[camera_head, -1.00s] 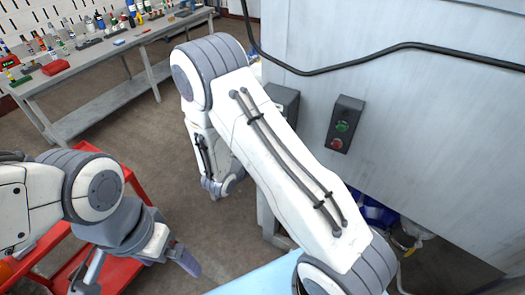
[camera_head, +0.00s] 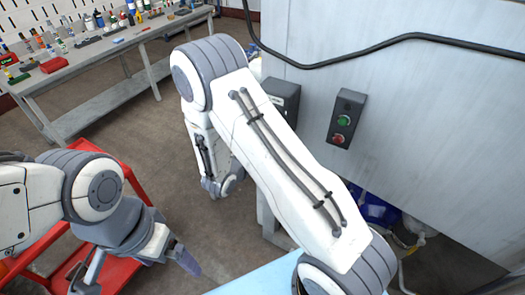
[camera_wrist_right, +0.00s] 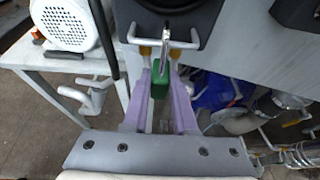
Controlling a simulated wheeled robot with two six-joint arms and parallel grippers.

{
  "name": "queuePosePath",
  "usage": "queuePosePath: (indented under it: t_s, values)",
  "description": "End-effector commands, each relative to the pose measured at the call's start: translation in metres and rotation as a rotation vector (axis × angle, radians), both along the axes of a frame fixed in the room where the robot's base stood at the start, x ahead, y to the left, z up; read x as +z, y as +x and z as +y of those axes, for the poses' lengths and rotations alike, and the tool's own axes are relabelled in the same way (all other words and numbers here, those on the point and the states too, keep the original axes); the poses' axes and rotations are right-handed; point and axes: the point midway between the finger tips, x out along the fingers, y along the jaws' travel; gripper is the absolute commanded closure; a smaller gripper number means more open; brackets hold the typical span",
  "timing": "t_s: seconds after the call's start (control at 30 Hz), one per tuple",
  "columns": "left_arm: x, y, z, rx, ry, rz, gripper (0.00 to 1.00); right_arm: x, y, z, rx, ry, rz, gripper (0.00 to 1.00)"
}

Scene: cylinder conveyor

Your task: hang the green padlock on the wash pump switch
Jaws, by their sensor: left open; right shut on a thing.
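The green padlock (camera_wrist_right: 160,82) is between the purple fingers of my right gripper (camera_wrist_right: 160,75) in the right wrist view, its metal shackle pointing up. The shackle overlaps a pale metal bar (camera_wrist_right: 140,40) on the front of a dark switch box (camera_wrist_right: 205,22) with a round black part. I cannot tell whether the shackle is around the bar or only in front of it. No label is readable. In the head view the right gripper and padlock are hidden behind my right arm. My left gripper (camera_head: 186,260) is open, low at the left, away from the switch.
A grey box with green and red buttons (camera_head: 345,119) is on the metal cabinet (camera_head: 430,110). Another dark box (camera_head: 284,94) is partly behind my right arm. A red cart (camera_head: 105,272) stands by my left arm. A cluttered workbench (camera_head: 95,55) is behind.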

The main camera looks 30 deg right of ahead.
Motion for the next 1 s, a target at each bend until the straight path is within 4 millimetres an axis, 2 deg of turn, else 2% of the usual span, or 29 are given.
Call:
queuePosePath:
  t_s: [0.2, 0.47, 0.5, 0.57, 0.87, 1.0]
  values:
    - [-0.007, 0.0, 0.0, 0.0, 0.0, 0.0, 0.0, -0.0072, 0.0002, -0.0001, 0.0, -0.001, -0.001, 1.0]
    - [-0.0067, 0.0001, 0.0, 0.0, 0.0, 0.0, 0.0, -0.007, 0.0002, -0.0001, 0.0, -0.001, -0.001, 1.0]
    - [-0.0067, 0.0001, 0.0, 0.0, 0.0, 0.0, 0.0, -0.007, 0.0002, -0.0001, 0.0, -0.001, -0.001, 0.63]
    - [-0.0067, 0.0001, 0.0, 0.0, 0.0, 0.0, 0.0, -0.007, 0.0002, -0.0001, 0.0, -0.001, -0.001, 0.4]
    - [-0.0068, 0.0, 0.0, -0.001, 0.0, 0.0, 0.0, -0.0074, 0.0, 0.0, 0.0, 0.0, 0.0, 0.39]
    - [-0.0101, 0.0, 0.0, -0.003, 0.0, 0.0, 0.0, -0.0046, -0.004, 0.0078, 0.004, 0.0, 0.0, 0.39]
